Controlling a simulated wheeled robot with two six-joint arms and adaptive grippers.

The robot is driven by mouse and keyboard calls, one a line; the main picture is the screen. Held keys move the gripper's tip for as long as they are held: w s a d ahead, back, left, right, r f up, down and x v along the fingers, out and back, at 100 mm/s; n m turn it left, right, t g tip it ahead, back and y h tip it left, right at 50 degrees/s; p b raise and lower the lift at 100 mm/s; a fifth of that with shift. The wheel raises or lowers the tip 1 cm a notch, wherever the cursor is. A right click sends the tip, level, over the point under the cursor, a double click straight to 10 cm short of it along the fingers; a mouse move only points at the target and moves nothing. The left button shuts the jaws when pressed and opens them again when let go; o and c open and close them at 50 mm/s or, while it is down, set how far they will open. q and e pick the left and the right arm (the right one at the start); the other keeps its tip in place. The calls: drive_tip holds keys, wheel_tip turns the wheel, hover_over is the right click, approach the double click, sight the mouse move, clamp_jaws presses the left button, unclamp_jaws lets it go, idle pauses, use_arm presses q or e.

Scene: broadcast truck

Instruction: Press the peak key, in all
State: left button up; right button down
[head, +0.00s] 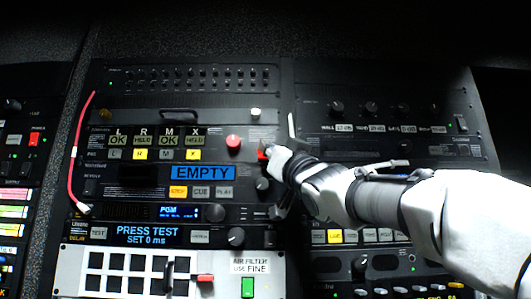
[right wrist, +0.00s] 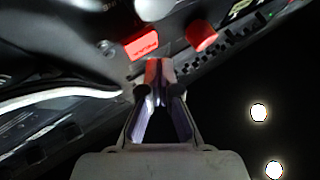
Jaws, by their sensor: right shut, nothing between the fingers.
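No key label that I can read says peak. A small red lit key (head: 263,153) sits on the upper left rack unit, right of a round red button (head: 233,142). In the right wrist view the red lit key (right wrist: 142,44) shows small print too fine to read. My right gripper (head: 272,158) is shut and empty, its tips close to this key, partly covering it in the head view. In the right wrist view its tips (right wrist: 158,72) are just below the key; I cannot tell if they touch. My left gripper is not in view.
Lit yellow and dark keys (head: 140,155) sit under OK and HELD displays. A blue EMPTY display (head: 202,172) is below. A red cable (head: 75,160) hangs at left. A white panel (head: 70,258) with black keys is at the bottom. Knobs (head: 263,184) stick out near my gripper.

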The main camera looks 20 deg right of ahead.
drive_tip(key=shift+a, duration=0.1)
idle(0.5)
drive_tip(key=shift+w+r+p, duration=0.1)
drive_tip(key=shift+w+p, duration=0.2)
drive_tip(key=shift+p, duration=0.05)
drive_tip(key=shift+w, duration=0.2)
drive_tip(key=shift+w+d+p, duration=0.25)
drive_tip(key=shift+p, duration=0.1)
idle(0.3)
idle(0.4)
drive_tip(key=shift+s+a+f+b, duration=0.1)
drive_tip(key=shift+s+f+b, duration=0.1)
drive_tip(key=shift+s+b, duration=0.15)
drive_tip(key=shift+s+a+r, duration=0.1)
drive_tip(key=shift+s, duration=0.25)
